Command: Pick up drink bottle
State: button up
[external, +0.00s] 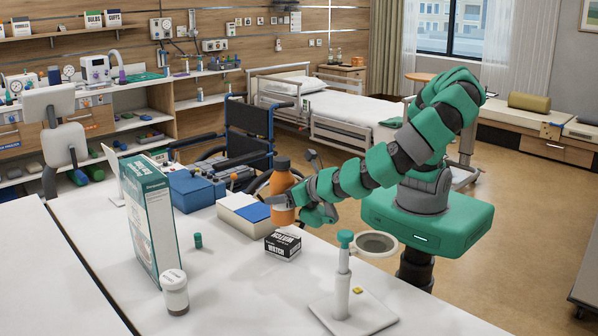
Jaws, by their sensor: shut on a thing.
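The drink bottle (283,190) is orange with a dark cap and stands upright in the external view, at the middle of the white table's far side. My gripper (284,204) reaches in from the right and is shut on the bottle's lower half. One finger shows across the bottle's front; the other is partly hidden. The bottle is close to a cream and blue box, and I cannot tell whether its base touches the table.
A white and blue box (243,212) and a small black-and-white box (283,246) are close to the bottle. The front middle is clear.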

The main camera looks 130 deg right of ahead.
aim_at(288, 210)
jog(key=shift+s+a+r+b, duration=0.75)
jog(key=shift+s+a+b, duration=2.3)
jog(key=shift+s+b, duration=3.2)
jog(key=w+d, duration=0.1)
jog(key=w, duration=0.3)
jog(key=w+d+f, duration=0.1)
jog(key=w+d, duration=0.1)
jog(key=w, duration=0.3)
jog(key=w+d, duration=0.1)
jog(key=w, duration=0.4)
jog(key=shift+d+f, duration=0.35)
jog(key=shift+f, duration=0.05)
jog(key=shift+f+b, duration=0.85)
jog(key=shift+f, duration=0.9)
jog(key=o, duration=1.3)
jog(key=shift+c, duration=0.2)
